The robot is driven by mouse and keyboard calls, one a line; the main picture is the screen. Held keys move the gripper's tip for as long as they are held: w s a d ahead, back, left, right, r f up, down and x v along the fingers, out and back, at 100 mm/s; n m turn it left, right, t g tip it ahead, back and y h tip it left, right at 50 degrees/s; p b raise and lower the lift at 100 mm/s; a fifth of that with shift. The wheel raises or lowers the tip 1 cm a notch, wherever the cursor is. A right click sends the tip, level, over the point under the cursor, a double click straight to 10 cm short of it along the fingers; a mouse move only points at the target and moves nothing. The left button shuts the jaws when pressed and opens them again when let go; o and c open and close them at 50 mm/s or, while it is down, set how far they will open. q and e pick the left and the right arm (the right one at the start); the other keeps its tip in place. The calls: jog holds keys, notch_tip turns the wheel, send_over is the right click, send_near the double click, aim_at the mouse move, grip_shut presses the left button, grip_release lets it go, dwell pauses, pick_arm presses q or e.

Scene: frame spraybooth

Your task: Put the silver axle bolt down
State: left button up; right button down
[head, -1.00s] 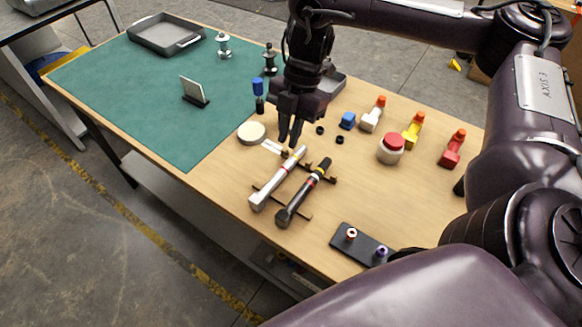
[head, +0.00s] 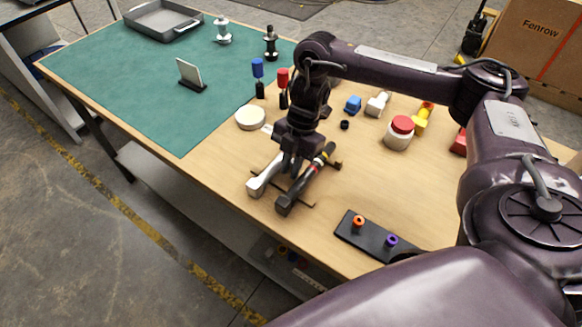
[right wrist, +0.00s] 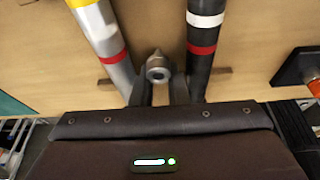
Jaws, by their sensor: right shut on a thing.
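My right gripper (head: 289,168) is low over the table, between a silver tube (head: 264,178) and a black tube (head: 300,188) lying side by side. In the right wrist view its fingers (right wrist: 158,92) are shut on a small silver piece with a pointed end and a round hole, which looks like the silver axle bolt (right wrist: 156,67). The silver tube (right wrist: 103,35) is left of it and the black tube (right wrist: 203,45) right of it. The bolt is hidden in the head view. I cannot tell whether it touches the table. My left gripper is not in view.
Both tubes rest on dark supports. A black plate (head: 362,240) with orange and purple pieces lies nearer the front. A white round lid (head: 250,118), red-capped jar (head: 400,133) and blue block (head: 353,104) stand beyond. The green mat (head: 140,85) has free room.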

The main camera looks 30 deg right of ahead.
jog(key=shift+f, duration=0.15)
jog(key=shift+f, duration=0.5)
jog(key=c, duration=1.7)
grip_release()
jog(key=shift+r, duration=0.1)
